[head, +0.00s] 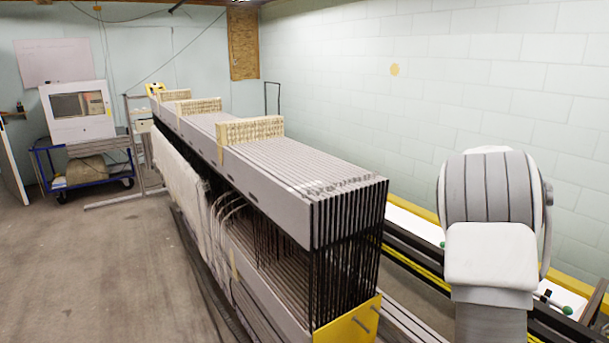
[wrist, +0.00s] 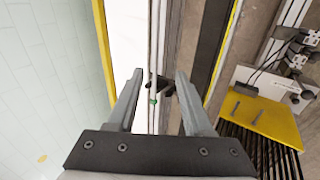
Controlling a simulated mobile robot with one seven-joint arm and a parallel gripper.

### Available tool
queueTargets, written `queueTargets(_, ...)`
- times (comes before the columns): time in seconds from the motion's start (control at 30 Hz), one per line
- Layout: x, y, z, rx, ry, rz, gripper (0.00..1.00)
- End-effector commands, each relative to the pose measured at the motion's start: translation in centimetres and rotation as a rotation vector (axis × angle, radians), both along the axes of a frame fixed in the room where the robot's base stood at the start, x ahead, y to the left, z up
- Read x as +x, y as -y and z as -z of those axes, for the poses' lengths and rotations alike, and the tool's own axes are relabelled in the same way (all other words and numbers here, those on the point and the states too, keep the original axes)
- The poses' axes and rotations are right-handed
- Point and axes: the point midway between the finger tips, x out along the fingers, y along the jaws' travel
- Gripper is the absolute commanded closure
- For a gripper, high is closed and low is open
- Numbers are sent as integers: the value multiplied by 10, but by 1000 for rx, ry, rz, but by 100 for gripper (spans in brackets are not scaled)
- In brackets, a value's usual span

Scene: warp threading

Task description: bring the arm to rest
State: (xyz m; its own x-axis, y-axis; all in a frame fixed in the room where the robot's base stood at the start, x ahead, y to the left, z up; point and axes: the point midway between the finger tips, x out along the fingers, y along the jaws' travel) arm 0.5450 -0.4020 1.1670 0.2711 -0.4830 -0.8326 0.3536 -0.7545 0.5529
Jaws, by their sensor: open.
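My gripper (wrist: 160,78) shows in the wrist view with its two grey fingers apart and nothing between them. Beyond the fingers lie a white strip and thin metal rails, with a small green knob (wrist: 153,101) seen in the gap. I cannot tell how far the fingers are from these parts. In the head view my arm's white and grey links (head: 490,255) rise at the right. My gripper is hidden there.
The loom's long harness frame block (head: 290,180) runs through the middle, with a yellow end plate (head: 350,322) near my arm. It also shows in the wrist view (wrist: 262,120). A pale block wall (head: 500,70) stands at the right. The floor (head: 100,260) at the left is clear.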

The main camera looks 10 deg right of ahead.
Motion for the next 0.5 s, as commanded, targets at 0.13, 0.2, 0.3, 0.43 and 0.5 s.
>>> queueTargets(0.13, -9, -39, -24, 77, 69, 36, 49)
queueTargets(0.2, -16, -61, -35, 122, 99, 56, 49)
queueTargets(0.3, -27, -93, -49, 184, 141, 83, 49)
queueTargets(0.43, -45, -135, -66, 262, 185, 111, 49)
queueTargets(0.5, -55, -157, -74, 303, 205, 125, 49)
